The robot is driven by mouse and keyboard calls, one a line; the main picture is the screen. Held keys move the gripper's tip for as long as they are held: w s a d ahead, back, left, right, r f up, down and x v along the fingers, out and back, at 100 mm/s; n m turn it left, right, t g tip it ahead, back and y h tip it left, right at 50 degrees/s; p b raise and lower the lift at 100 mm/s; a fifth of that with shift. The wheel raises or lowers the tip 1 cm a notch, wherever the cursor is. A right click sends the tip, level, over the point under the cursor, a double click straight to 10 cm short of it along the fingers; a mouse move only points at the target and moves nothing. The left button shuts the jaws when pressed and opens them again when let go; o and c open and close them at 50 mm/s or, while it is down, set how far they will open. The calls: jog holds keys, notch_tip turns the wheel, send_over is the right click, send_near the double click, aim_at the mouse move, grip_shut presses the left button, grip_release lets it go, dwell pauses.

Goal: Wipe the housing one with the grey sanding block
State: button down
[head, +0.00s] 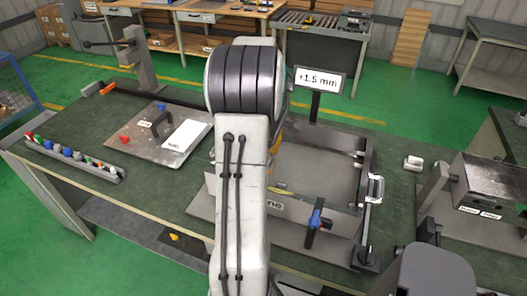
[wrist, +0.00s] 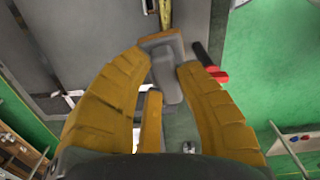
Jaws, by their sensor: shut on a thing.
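Housing one (head: 335,212) is an open-topped grey metal box on the bench, with a label ending in "ne" on its front wall, partly hidden by my arm. Grey panels of it appear to fill the upper left of the wrist view (wrist: 105,35). My gripper (wrist: 168,68), with its yellow fingers, is shut on a grey block (wrist: 168,82), seemingly the sanding block. In the head view my arm hides most of the gripper; only a bit of yellow shows over the housing. Contact between block and housing cannot be told.
A toggle clamp (head: 374,190) and a blue-handled clamp (head: 315,220) stand at the housing's right and front. A "+1.5 mm" sign (head: 317,80) rises behind it. A plate (head: 150,140) and a rack of small parts (head: 72,157) lie left. A small pale block (head: 413,162) and a metal box (head: 490,183) are right.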

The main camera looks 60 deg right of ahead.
jog(key=shift+s+m, duration=0.3)
jog(key=shift+s, duration=0.1)
jog(key=shift+w+m, duration=0.15)
jog(key=shift+m, duration=0.15)
jog(key=shift+a, duration=0.1)
jog(key=shift+f+m, duration=0.1)
jog(key=shift+m, duration=0.2)
